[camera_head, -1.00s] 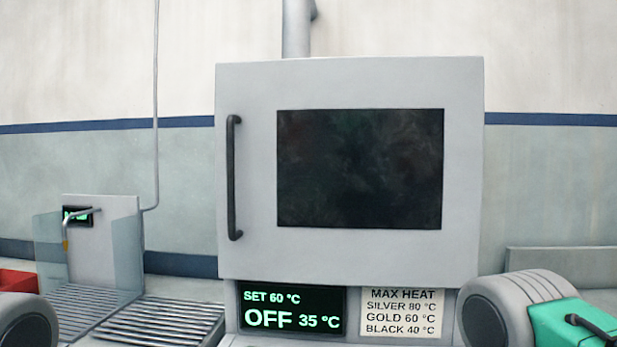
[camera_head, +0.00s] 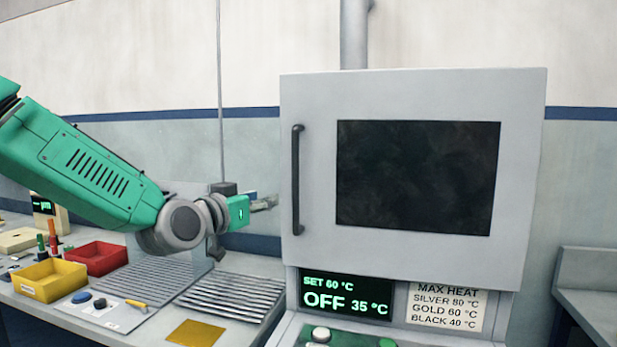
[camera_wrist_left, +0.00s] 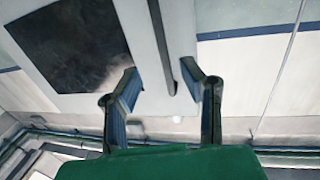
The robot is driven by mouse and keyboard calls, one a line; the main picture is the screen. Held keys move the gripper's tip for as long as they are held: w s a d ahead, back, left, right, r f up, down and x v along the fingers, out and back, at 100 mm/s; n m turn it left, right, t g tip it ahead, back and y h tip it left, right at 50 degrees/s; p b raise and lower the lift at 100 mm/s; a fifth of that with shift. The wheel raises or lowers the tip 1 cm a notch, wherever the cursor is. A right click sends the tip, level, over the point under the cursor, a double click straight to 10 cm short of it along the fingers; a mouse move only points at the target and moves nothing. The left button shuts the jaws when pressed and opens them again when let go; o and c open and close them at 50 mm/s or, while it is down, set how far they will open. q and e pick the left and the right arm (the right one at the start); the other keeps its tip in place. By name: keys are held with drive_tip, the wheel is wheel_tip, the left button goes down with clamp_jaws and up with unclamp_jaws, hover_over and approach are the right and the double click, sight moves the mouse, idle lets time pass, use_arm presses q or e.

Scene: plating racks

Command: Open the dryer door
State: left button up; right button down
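The dryer door (camera_head: 410,250) is a light grey panel with a dark window, and it looks closed. Its dark vertical bar handle (camera_head: 296,180) is on the left side of the door. My left gripper (camera_head: 272,202) is just left of the handle, toward its lower half, with a small gap between them in the head view. In the left wrist view my left gripper (camera_wrist_left: 160,75) is open and empty. There the handle (camera_wrist_left: 162,45) appears between the two fingers, seemingly just beyond the tips. My right gripper is not in view.
Below the door, a display (camera_head: 345,294) reads OFF, set 60 °C, 35 °C, beside a MAX HEAT label (camera_head: 447,306). A bench on the left holds a yellow bin (camera_head: 50,281), a red bin (camera_head: 97,257) and a slatted rack (camera_head: 232,297). A pipe rises behind the dryer.

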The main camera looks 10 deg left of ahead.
sight(294, 183)
use_arm(q)
drive_tip(key=p+x, duration=0.1)
drive_tip(key=x, duration=0.3)
drive_tip(key=p+x, duration=0.1)
drive_tip(key=x, duration=0.4)
drive_tip(key=r+p+x, duration=0.1)
drive_tip(key=x, duration=0.4)
drive_tip(key=shift+w, duration=0.15)
clamp_jaws()
